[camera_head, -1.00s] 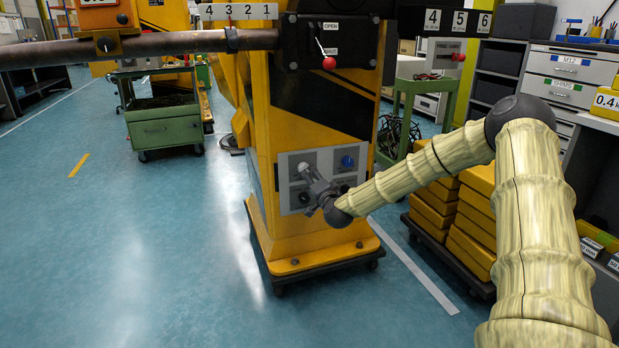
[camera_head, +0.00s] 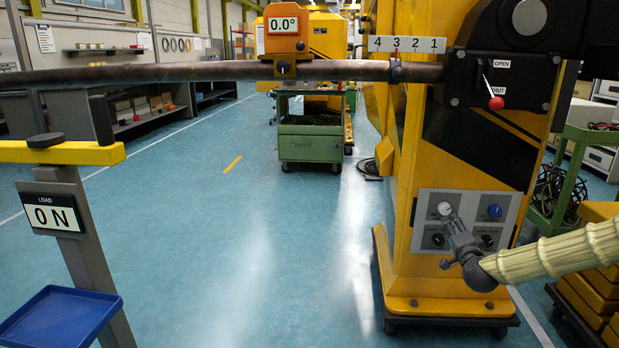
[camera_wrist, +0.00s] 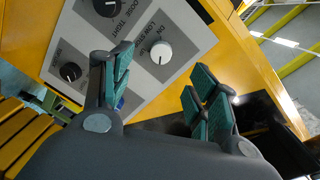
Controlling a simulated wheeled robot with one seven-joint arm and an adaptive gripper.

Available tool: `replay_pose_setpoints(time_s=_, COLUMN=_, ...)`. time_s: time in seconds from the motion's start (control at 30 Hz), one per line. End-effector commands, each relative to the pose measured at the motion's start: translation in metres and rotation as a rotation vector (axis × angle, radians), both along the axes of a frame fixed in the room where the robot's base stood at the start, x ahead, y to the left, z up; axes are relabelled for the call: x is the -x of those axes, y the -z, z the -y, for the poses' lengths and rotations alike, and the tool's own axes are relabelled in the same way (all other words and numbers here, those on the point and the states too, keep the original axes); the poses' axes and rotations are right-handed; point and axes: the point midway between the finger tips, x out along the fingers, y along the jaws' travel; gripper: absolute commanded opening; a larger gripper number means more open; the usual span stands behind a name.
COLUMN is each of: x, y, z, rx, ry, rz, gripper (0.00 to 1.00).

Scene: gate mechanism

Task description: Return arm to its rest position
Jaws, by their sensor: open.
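My gripper (camera_head: 456,232) is in front of the grey control panel (camera_head: 466,200) on the yellow gate post. My pale ribbed arm reaches it from the right edge. In the wrist view my gripper (camera_wrist: 160,80) is open, with green-padded fingers apart and nothing held. The panel's white knob (camera_wrist: 161,52) shows beyond the gap between the fingers; I see no contact with it. Two black knobs show at upper left (camera_wrist: 107,7) and left (camera_wrist: 70,72). A blue knob (camera_head: 494,211) is at the panel's upper right and is partly hidden by a finger in the wrist view.
A red-balled lever (camera_head: 496,103) points toward SHUT. A long horizontal bar (camera_head: 180,72) runs left from the post, with a 0.0° display (camera_head: 283,26). Yellow boxes (camera_head: 590,290) are stacked at right. The middle floor is clear.

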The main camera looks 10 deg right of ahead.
Motion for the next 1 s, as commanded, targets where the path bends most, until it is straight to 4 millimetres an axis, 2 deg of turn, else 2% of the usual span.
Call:
replay_pose_setpoints(time_s=0.17, x=0.01, y=0.048, z=-0.054, rx=0.055, ry=-0.086, rz=-0.127, gripper=0.59)
replay_pose_setpoints(time_s=0.27, x=0.026, y=0.087, z=-0.095, rx=0.1, ry=-0.155, rz=-0.228, gripper=0.59)
replay_pose_setpoints(time_s=0.47, x=0.073, y=0.166, z=-0.167, rx=0.187, ry=-0.293, rz=-0.432, gripper=0.59)
replay_pose_setpoints(time_s=0.6, x=0.119, y=0.217, z=-0.21, rx=0.25, ry=-0.391, rz=-0.575, gripper=0.59)
replay_pose_setpoints(time_s=0.77, x=0.181, y=0.271, z=-0.252, rx=0.321, ry=-0.508, rz=-0.738, gripper=0.59)
replay_pose_setpoints(time_s=1.0, x=0.292, y=0.333, z=-0.297, rx=0.425, ry=-0.687, rz=-0.979, gripper=0.59)
